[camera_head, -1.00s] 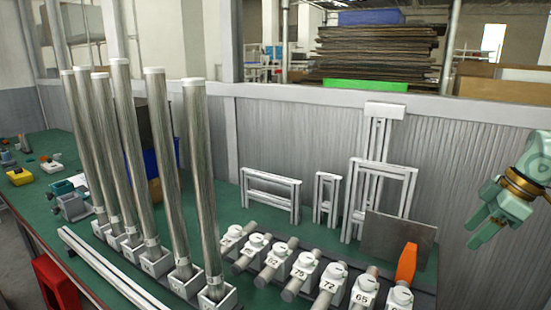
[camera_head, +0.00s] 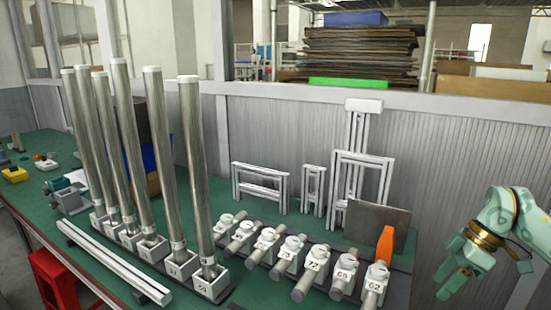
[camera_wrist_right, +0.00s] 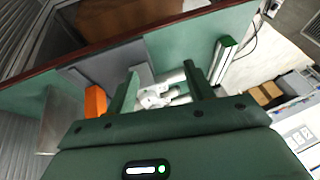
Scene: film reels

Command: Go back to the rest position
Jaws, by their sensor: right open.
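My right gripper (camera_head: 443,282) hangs at the lower right of the head view, to the right of the bench and its orange piece. It is open, with nothing between its fingers. In the right wrist view its two green fingers (camera_wrist_right: 160,74) stand well apart, with the white numbered blocks beyond them, out of contact. My left gripper is not in view.
Several tall metal tubes (camera_head: 195,170) stand upright in white holders on the green bench. A row of numbered white blocks (camera_head: 312,263) with grey cylinders lies right of them. An orange piece (camera_head: 385,246) and a grey plate (camera_head: 377,224) stand at the bench's right end.

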